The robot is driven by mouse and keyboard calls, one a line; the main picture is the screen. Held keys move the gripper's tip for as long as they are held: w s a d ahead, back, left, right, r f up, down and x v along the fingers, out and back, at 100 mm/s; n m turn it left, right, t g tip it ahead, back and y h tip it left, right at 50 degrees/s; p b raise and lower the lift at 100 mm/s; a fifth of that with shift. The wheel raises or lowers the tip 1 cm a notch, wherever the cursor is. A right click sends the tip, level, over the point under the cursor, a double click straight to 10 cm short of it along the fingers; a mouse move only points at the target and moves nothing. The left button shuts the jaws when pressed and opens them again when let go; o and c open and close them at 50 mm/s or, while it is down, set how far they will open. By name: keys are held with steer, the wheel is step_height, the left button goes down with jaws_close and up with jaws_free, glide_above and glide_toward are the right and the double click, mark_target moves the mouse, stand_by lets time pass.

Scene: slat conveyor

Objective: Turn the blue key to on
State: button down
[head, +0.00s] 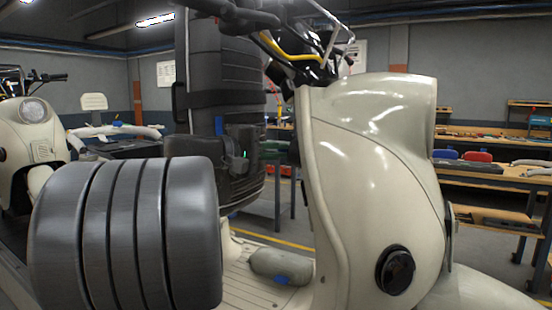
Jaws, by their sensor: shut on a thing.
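A cream scooter (378,150) stands at the centre right of the head view, with a smooth front shield and a round black part (395,270) low on its side. Its dark handlebar area (300,62) with a yellow cable is at the top. I cannot make out the blue key or its switch. My gripper's jaws do not show; my large grey and black arm parts fill the left and centre and hide what is behind them. So I cannot see what the jaws hold or how the key is turned.
A grey-green lump (278,263) with a blue patch lies on the scooter's floorboard (240,272). A second cream scooter (35,125) stands at the far left. Workbenches (500,180) with blue and red items are at the right. Open grey floor shows between them.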

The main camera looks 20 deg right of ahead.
steer(key=shift+f+m+h+b, duration=0.35)
steer(key=shift+m+h+b, duration=0.2)
steer(key=shift+b, duration=1.45)
steer(key=shift+r+h+b, duration=0.15)
steer(key=shift+h+b, duration=0.15)
steer(key=shift+h, duration=0.05)
steer(key=shift+f+b, duration=0.25)
steer(key=shift+b, duration=0.55)
steer(key=shift+m+h+b, duration=0.25)
steer(key=shift+h+b, duration=0.05)
steer(key=m+h+b, duration=0.1)
steer(key=b, duration=0.2)
steer(key=shift+w+d+f+g, duration=0.1)
steer(key=shift+f+g, duration=0.05)
steer(key=shift+g, duration=0.25)
steer(key=shift+m+h+b, duration=0.3)
steer(key=shift+h+b, duration=0.1)
steer(key=shift+b, duration=0.55)
